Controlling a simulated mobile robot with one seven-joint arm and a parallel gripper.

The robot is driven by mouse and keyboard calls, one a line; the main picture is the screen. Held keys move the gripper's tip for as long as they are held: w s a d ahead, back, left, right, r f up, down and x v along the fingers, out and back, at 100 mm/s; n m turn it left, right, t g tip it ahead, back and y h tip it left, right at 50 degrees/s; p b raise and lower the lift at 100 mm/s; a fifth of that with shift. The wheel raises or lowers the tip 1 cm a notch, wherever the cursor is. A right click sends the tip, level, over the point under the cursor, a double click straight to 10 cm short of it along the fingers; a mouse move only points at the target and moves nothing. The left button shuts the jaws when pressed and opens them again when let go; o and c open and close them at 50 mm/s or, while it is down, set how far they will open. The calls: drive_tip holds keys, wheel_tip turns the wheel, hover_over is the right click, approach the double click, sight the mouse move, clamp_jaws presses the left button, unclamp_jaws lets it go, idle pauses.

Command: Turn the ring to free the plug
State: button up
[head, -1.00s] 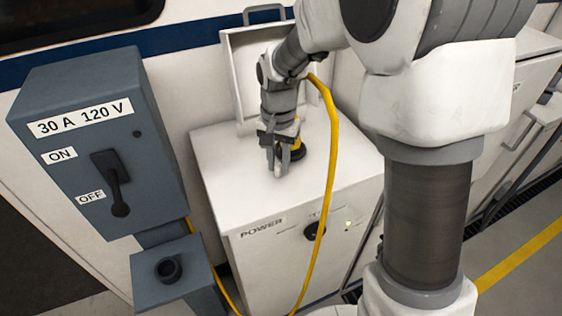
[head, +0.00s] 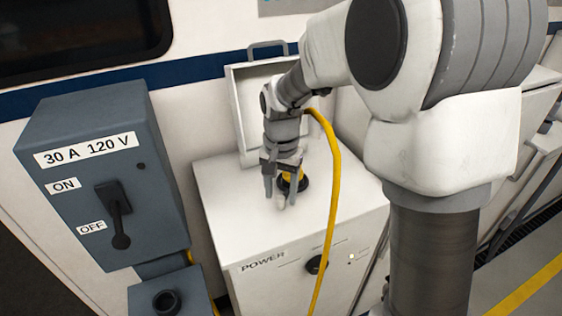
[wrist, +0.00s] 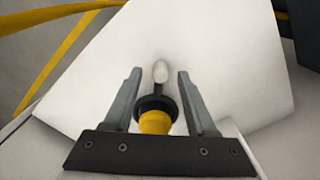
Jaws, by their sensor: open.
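The plug (head: 291,180) stands on top of the white power cabinet, with a yellow body and a black ring (wrist: 156,104) around its base. In the wrist view a pale, rounded tab (wrist: 160,72) sticks out from the ring, away from the yellow body (wrist: 155,123). My gripper (head: 281,190) is open and points down at the plug. In the wrist view its two fingers (wrist: 160,92) stand on either side of the ring and tab, with gaps on both sides. The yellow cable (head: 333,200) arches beside my arm; its joint with the plug is hidden.
The white cabinet (head: 232,222) marked POWER has a raised lid (head: 240,110) behind and a black knob (head: 317,264) in front. At left is a grey switch box (head: 75,200), its lever (head: 118,220) down towards OFF. Below it is a grey socket stand (head: 190,296).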

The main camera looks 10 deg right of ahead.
sight(282, 199)
wheel_tip(282, 199, up, 16)
drive_tip(key=p, duration=0.1)
drive_tip(key=shift+r, duration=0.2)
drive_tip(key=shift+s+d, duration=0.1)
drive_tip(key=s+d+n+t, duration=0.2)
drive_tip(key=s+d, duration=0.2)
drive_tip(key=s, duration=0.5)
drive_tip(key=s+d+f+n+t, duration=0.1)
drive_tip(key=s+d+n+t, duration=0.2)
drive_tip(key=s, duration=0.7)
drive_tip(key=shift+d+f+t, duration=0.2)
drive_tip(key=shift+d+t, duration=0.1)
drive_tip(key=shift+d, duration=0.6)
drive_tip(key=shift+s, duration=0.1)
